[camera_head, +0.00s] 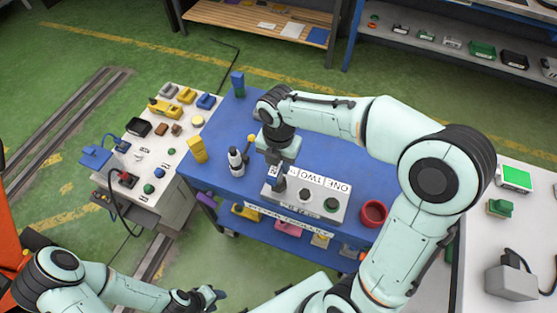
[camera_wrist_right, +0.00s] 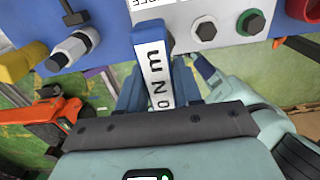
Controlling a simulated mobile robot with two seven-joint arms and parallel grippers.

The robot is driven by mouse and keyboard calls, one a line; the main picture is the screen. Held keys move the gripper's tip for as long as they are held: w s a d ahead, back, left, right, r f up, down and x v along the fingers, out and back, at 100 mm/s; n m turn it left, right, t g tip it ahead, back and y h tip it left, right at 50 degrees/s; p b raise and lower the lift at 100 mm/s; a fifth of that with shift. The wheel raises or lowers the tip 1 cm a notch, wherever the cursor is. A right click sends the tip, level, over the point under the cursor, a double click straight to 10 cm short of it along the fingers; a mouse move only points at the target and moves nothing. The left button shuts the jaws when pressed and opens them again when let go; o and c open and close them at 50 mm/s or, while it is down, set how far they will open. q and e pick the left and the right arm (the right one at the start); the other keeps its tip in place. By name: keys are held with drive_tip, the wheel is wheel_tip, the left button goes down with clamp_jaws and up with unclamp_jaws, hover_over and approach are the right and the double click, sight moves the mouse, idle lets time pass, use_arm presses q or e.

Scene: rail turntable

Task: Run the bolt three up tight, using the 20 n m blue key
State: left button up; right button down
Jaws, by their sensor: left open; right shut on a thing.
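A grey block (camera_head: 318,214) with labels ONE, TWO and a partly hidden third stands on the blue table. A green bolt (camera_head: 331,204) stands by ONE and a grey bolt (camera_head: 305,195) by TWO; they also show in the right wrist view, green (camera_wrist_right: 250,22) and grey (camera_wrist_right: 205,27). My right gripper (camera_head: 281,170) is shut on the blue key (camera_wrist_right: 154,65), its white label partly reading "N m". The key is at the third position, beside the grey bolt. Bolt three is hidden; I cannot tell whether the key touches it. My left gripper (camera_head: 207,296) is open, low and away from the block.
On the blue table (camera_head: 225,120) are a red cup (camera_head: 374,213), a white and black tool (camera_head: 236,161), a yellow block (camera_head: 197,150) and a blue block (camera_head: 238,84). A side table at left holds several small parts. The table's back middle is fairly clear.

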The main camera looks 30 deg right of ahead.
drive_tip(key=m, duration=0.3)
use_arm(q)
drive_tip(key=shift+s+f, duration=0.25)
use_arm(e)
drive_tip(key=shift+m, duration=1.1)
drive_tip(key=shift+m+b, duration=0.35)
drive_tip(key=shift+m, duration=0.75)
use_arm(q)
drive_tip(key=shift+s+f, duration=0.25)
drive_tip(key=shift+f, duration=0.05)
use_arm(e)
drive_tip(key=shift+m, duration=1.4)
